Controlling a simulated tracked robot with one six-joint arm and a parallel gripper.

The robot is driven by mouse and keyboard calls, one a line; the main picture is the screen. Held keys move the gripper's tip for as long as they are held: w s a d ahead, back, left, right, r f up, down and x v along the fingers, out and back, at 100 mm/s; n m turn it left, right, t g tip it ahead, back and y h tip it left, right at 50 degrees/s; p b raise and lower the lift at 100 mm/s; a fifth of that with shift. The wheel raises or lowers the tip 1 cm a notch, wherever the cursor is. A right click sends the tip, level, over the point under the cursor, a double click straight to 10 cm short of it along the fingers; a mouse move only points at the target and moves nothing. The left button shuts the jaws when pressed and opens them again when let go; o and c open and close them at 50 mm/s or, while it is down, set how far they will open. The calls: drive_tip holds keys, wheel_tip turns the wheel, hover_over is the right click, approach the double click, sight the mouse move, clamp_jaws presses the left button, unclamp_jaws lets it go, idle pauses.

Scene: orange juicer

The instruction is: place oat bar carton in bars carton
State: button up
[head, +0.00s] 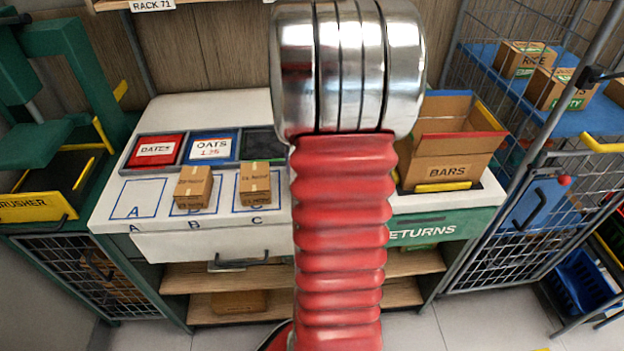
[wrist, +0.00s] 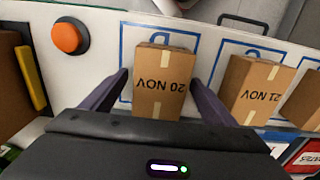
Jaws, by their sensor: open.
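A small brown carton marked 20 NOV (wrist: 160,95) stands in a blue-outlined square in the wrist view. My gripper (wrist: 160,82) is open, with one dark finger on either side of this carton; I cannot tell whether they touch it. No oat bar name is readable on it. In the head view it is hidden behind my red arm. The open bars carton (head: 447,172), a large brown box labelled BARS, stands on the counter's right end. It appears empty where I can see inside. Its side shows at the wrist view's left edge (wrist: 12,85).
Similar cartons stand on squares B (head: 193,188) and C (head: 255,184); the one marked 21 NOV (wrist: 254,90) is beside my gripper. Dates (head: 155,150) and oats (head: 211,147) bins lie behind them. Square A (head: 138,198) is empty. An orange button (wrist: 70,37) sits near the bars carton.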

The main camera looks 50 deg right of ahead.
drive_tip(key=shift+c, duration=0.5)
drive_tip(key=c, duration=1.2)
drive_tip(key=shift+c, duration=0.2)
drive_tip(key=shift+r, duration=0.1)
wheel_tip(320, 180, up, 10)
drive_tip(key=shift+f, duration=0.1)
